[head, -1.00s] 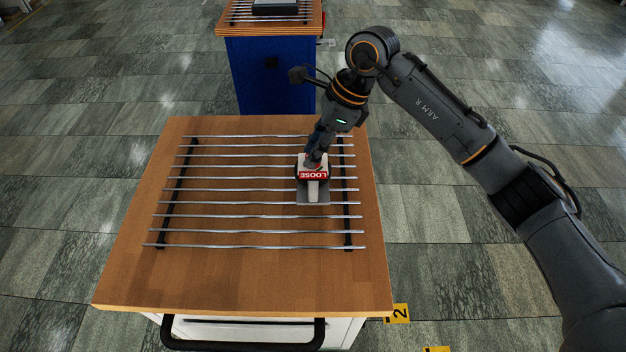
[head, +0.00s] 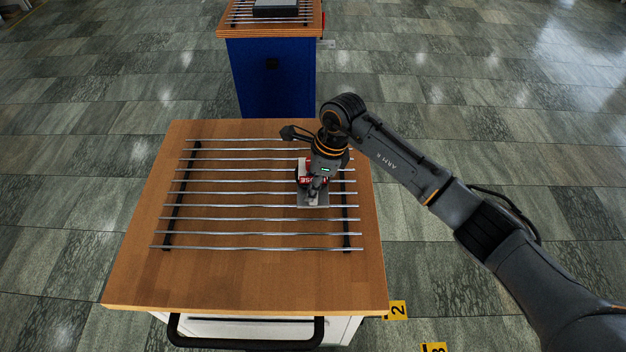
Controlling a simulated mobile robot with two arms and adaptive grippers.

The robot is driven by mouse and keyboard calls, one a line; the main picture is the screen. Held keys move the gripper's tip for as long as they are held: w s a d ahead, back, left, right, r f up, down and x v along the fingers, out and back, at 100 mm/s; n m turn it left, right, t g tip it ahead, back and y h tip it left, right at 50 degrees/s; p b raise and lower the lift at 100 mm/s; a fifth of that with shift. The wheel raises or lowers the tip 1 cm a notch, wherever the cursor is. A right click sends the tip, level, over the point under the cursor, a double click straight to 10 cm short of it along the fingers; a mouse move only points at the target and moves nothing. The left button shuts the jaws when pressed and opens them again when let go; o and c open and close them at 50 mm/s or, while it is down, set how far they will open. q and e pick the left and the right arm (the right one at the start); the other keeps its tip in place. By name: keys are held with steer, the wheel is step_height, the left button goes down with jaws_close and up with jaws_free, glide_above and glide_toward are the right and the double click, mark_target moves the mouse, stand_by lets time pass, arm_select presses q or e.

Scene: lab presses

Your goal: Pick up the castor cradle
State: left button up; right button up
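The castor cradle (head: 304,166) is a small whitish piece with a red label and a flat grey base plate (head: 313,200). It sits on the metal rods of the rack, right of the middle. My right gripper (head: 316,188) is down at the cradle, in front of its label, and hides part of it. The fingers are small and dark here, and I cannot tell whether they are closed on it. My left gripper is not in view.
The rack of thin metal rods (head: 240,206) lies on a wooden-topped cart (head: 240,285) with a black handle (head: 245,345). A blue cabinet (head: 270,85) with another rack and a dark grey block (head: 275,8) stands behind.

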steer(key=shift+x, duration=1.05)
jaws_close()
steer(key=shift+w+r, duration=0.1)
steer(key=shift+r, duration=0.1)
steer(key=shift+r, duration=0.2)
step_height(320, 180, up, 2)
steer(key=shift+r+b, duration=0.15)
steer(key=shift+b, duration=1)
steer(key=s+r+b, duration=0.3)
steer(key=s+r, duration=0.7)
steer(key=s, duration=0.4)
steer(key=shift+b, duration=0.35)
steer(key=shift+d, duration=0.1)
